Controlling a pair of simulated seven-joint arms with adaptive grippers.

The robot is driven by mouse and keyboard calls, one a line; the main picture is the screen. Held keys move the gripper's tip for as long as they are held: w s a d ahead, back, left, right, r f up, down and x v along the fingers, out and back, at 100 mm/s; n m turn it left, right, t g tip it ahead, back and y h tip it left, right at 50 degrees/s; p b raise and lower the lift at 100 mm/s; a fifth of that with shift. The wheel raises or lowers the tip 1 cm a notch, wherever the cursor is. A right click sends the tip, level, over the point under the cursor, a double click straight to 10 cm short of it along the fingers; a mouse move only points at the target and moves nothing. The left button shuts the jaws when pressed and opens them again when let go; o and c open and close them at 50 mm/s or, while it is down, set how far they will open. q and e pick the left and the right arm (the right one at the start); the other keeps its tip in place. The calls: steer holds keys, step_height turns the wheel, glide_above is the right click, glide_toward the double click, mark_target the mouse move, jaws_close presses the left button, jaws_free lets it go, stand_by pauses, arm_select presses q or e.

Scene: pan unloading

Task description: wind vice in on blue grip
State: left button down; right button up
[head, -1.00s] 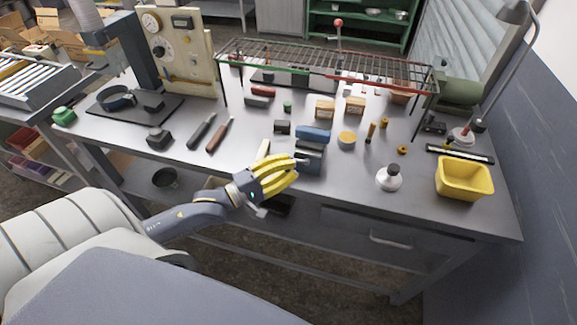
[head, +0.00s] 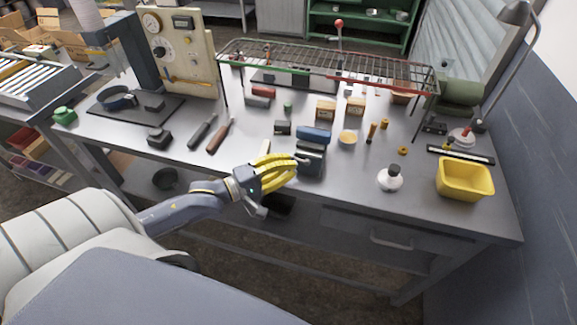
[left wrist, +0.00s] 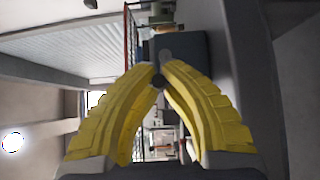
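The dark vice (head: 312,160) stands at the front edge of the bench. The blue grip (head: 314,134) lies across its top, at the jaws; I cannot tell whether both jaws touch it. My left gripper (head: 297,161), with yellow fingers, is in front of the vice at its screw end. In the left wrist view the fingertips (left wrist: 160,73) close around a small dark knob of the vice handle (left wrist: 158,81), in front of the vice body (left wrist: 186,47). Most of the handle is hidden by the fingers. My right gripper is not in view.
A wire rack (head: 330,66) stands over the back of the bench (head: 350,190). A yellow bin (head: 466,180) and a white bottle (head: 390,180) are to the right. Two dark-handled tools (head: 220,134) lie left of the vice. Small blocks lie behind it.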

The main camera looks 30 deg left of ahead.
arm_select(q)
steer(key=shift+d+r+m+g+y, duration=0.3)
steer(key=shift+r+m+g+y, duration=0.35)
steer(key=shift+m+g, duration=0.4)
steer(key=shift+d+r+m+g+y, duration=0.15)
steer(key=shift+m+g+y, duration=0.1)
steer(key=shift+m+y, duration=0.15)
steer(key=c, duration=1.4)
jaws_free()
steer(key=shift+w, duration=0.1)
steer(key=shift+c, duration=0.2)
